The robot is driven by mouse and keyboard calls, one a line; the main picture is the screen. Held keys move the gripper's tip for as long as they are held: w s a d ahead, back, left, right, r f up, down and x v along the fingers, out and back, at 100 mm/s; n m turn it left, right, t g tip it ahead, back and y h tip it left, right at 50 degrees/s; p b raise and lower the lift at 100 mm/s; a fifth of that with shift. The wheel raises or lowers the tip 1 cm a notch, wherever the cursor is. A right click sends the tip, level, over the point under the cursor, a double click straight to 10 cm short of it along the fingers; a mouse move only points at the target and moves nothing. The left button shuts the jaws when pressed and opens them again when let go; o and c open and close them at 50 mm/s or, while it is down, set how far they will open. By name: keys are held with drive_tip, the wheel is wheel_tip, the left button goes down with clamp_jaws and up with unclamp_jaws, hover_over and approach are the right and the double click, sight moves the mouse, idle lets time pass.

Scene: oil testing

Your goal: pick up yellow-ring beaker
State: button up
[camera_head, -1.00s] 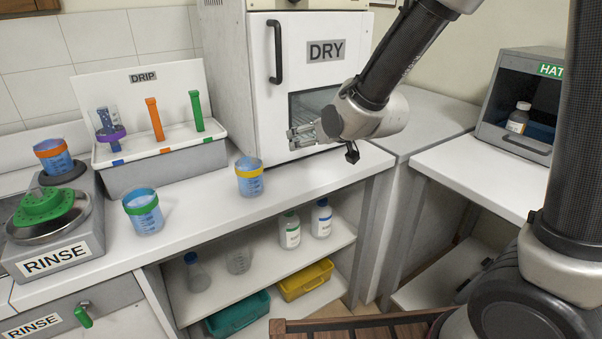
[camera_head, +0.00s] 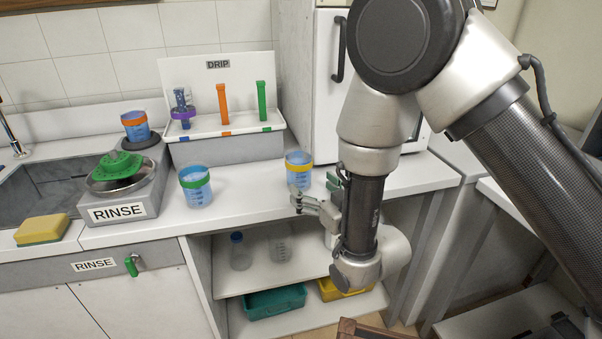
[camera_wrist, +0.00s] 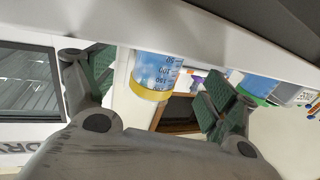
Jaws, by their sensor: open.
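The yellow-ring beaker (camera_head: 299,171) stands upright on the white counter. It holds blue liquid and has a yellow band near its top. In the wrist view the same beaker (camera_wrist: 153,75) appears upside down, between the two finger pads but beyond them. My gripper (camera_head: 318,190) is open, with its fingers in front of the beaker at the counter's front edge. The green-padded fingers look apart from the beaker, and nothing is held.
A green-ring beaker (camera_head: 195,187) stands to the left on the counter. An orange-ring beaker (camera_head: 135,126) is behind the RINSE unit (camera_head: 118,211). The DRIP rack (camera_head: 225,148) stands behind. Shelves below the counter hold bottles and a teal bin (camera_head: 275,301). Counter between the two nearer beakers is free.

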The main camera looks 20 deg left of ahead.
sight(299, 171)
drive_tip(key=x, duration=0.4)
drive_tip(key=r+x, duration=0.1)
drive_tip(key=x, duration=0.2)
drive_tip(key=c, duration=1.2)
